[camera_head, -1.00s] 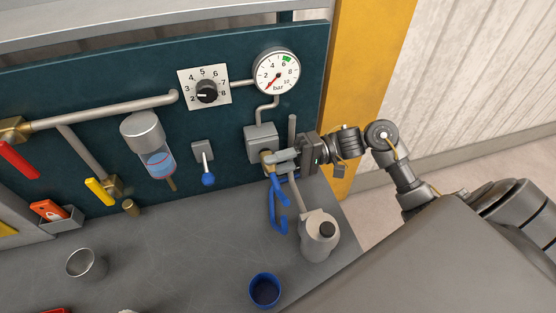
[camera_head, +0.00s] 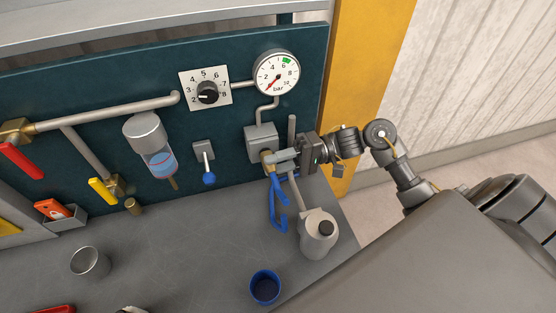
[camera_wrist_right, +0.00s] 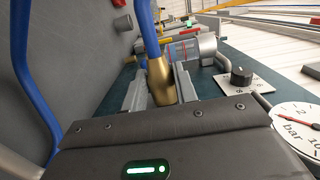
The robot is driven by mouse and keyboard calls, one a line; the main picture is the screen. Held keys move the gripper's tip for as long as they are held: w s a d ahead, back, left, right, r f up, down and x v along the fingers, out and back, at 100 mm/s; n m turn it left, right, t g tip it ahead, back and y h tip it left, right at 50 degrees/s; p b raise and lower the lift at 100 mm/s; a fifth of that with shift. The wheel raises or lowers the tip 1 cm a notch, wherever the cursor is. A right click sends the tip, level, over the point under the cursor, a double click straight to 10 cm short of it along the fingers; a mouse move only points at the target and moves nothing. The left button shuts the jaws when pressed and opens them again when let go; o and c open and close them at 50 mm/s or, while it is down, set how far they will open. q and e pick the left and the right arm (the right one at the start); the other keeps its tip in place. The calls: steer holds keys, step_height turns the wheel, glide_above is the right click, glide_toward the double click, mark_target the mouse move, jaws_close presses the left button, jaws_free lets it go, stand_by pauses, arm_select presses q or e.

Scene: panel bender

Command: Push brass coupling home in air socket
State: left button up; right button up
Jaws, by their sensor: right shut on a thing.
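The brass coupling (camera_head: 266,157) on the end of the blue hose (camera_head: 274,205) is at the lower front of the grey air socket box (camera_head: 260,137), under the gauge. My right gripper (camera_head: 274,159) is shut on the coupling, reaching in from the right. In the right wrist view, the coupling (camera_wrist_right: 160,82) sits between the two finger pads, with the hose (camera_wrist_right: 148,30) running from it. The mouth of the socket is hidden, so I cannot tell how deep the coupling sits. My left gripper is not in view.
The gauge (camera_head: 277,73) above has its red needle at the low end. A blue cup (camera_head: 265,287) and a metal cup (camera_head: 90,262) stand on the bench (camera_head: 180,250). A blue-tipped lever (camera_head: 208,178) is left of the socket.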

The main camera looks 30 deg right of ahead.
steer(key=shift+w+d, duration=0.15)
steer(key=shift+w, duration=0.45)
steer(key=o, duration=1.1)
steer(key=shift+c, duration=0.2)
steer(key=shift+f, duration=0.1)
steer(key=s+d+b, duration=0.2)
steer(key=d+b, duration=0.2)
steer(key=d, duration=0.6)
steer(key=shift+d, duration=0.35)
